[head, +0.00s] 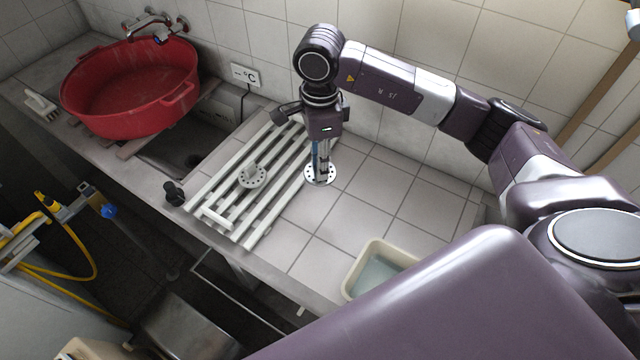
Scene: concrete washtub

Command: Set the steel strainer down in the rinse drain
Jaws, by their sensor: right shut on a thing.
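My right gripper (320,158) points down over the tiled counter, shut on a bright perforated disc, the strainer (320,177). The fingers hide its middle. I cannot tell whether the disc touches the tiles or hangs just above them. A second, greyer perforated disc with an upright knob (252,177) lies on the pale slatted rack, left of the gripper. A dark sunken sink (180,150) lies farther left, partly under the red tub; a small dark spot in its floor may be the drain (194,160). My left gripper is not in view.
The slatted rack (262,223) lies between the gripper and the sink. A red tub (135,85) stands over the sink's far side. A black plug-like piece (173,193) sits at the front edge. A cream tray (378,268) stands at the front right.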

